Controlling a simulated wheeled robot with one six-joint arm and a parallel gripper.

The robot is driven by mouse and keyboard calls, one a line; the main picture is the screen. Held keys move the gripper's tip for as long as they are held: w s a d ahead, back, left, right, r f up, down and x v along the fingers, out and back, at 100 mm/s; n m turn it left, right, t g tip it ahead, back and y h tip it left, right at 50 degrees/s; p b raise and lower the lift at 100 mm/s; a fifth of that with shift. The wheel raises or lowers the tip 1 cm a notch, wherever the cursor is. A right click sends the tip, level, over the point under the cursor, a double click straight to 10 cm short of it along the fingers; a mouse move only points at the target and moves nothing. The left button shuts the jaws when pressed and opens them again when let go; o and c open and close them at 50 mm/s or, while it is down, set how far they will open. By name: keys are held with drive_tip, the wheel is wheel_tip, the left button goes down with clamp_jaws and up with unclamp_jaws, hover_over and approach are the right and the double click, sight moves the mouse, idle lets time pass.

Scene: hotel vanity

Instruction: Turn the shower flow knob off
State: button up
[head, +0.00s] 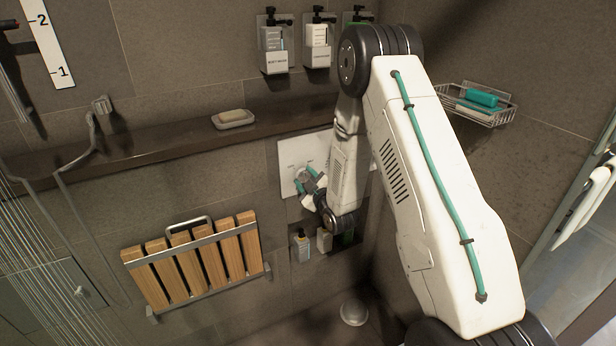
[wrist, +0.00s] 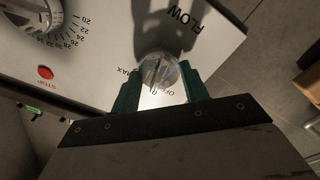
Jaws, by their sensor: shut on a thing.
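The shower flow knob (wrist: 158,73) is a small round metal knob in the wrist view, on a white control panel (wrist: 95,50) marked FLOW, MAX and OFF. My gripper (wrist: 157,88) has its two green fingers on either side of the knob, shut on it. A line on the knob runs roughly up and down in the picture; its exact setting is hard to read. In the head view my gripper (head: 311,183) is at the white panel (head: 290,150) on the tiled wall, and it and my arm hide much of the panel.
A numbered temperature dial (wrist: 30,15) and a red STOP button (wrist: 45,72) sit beside the knob. A dark ledge (head: 160,147) with a soap dish (head: 233,119) runs above. Bottles (head: 301,246) stand in a niche below. A folded wooden seat (head: 195,262) is at left.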

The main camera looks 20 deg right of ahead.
drive_tip(key=n, duration=0.4)
drive_tip(key=shift+n, duration=1.5)
drive_tip(key=shift+w+d+r, duration=0.1)
drive_tip(key=o, duration=1)
drive_tip(key=shift+d, duration=0.1)
